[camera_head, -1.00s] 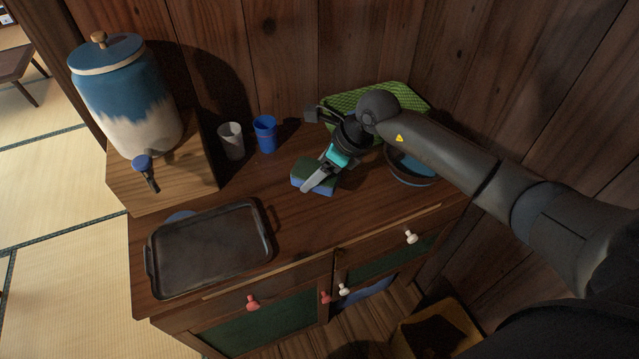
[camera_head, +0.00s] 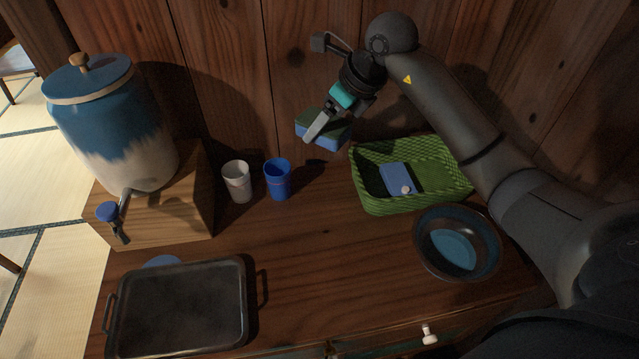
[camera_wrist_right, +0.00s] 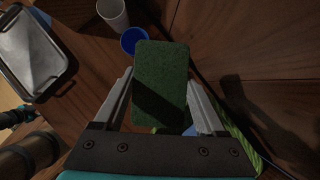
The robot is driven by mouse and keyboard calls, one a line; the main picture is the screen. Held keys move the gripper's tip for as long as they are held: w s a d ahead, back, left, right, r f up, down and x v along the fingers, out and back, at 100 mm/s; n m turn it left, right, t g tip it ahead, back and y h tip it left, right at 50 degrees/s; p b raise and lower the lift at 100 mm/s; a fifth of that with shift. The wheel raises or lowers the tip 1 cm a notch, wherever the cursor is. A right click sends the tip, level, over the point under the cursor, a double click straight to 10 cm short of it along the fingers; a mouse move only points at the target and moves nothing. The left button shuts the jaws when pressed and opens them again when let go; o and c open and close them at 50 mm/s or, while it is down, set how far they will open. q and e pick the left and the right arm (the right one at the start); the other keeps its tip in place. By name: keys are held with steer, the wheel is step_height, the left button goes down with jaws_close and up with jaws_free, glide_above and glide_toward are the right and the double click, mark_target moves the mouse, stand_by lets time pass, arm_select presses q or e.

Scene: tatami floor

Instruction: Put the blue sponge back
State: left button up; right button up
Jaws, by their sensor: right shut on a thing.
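The blue sponge (camera_head: 325,130) has a dark green top layer. My right gripper (camera_head: 318,128) is shut on it and holds it in the air above the back of the cabinet top, near the wooden wall. In the right wrist view the sponge's green face (camera_wrist_right: 160,85) fills the space between the two fingers (camera_wrist_right: 160,105). A green woven basket (camera_head: 440,198) stands on the cabinet to the right of and below the held sponge. A blue item with a pale knob (camera_head: 398,180) lies in the basket. My left gripper is not in view.
A white cup (camera_head: 237,181) and a blue cup (camera_head: 278,180) stand left of the basket. A dark bowl (camera_head: 424,262) sits in front of the basket. A dark tray (camera_head: 180,310) lies front left, below a blue and cream dispenser (camera_head: 105,125). The cabinet's middle is clear.

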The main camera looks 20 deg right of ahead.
steer(key=b, duration=0.2)
glide_above(316, 192)
steer(key=s, duration=0.2)
steer(key=f, duration=1.2)
steer(key=shift+w+d+f, duration=0.2)
steer(key=shift+d+f, duration=0.1)
steer(key=shift+d, duration=0.1)
steer(key=shift+f, duration=0.5)
step_height(316, 192, down, 4)
steer(key=shift+f+b, duration=0.1)
steer(key=shift+b, duration=0.65)
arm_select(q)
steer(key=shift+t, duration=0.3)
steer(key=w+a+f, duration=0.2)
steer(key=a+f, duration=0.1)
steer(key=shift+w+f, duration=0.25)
arm_select(e)
steer(key=o, duration=1.1)
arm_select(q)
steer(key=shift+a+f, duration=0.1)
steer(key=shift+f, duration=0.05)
arm_select(e)
steer(key=shift+o, duration=0.2)
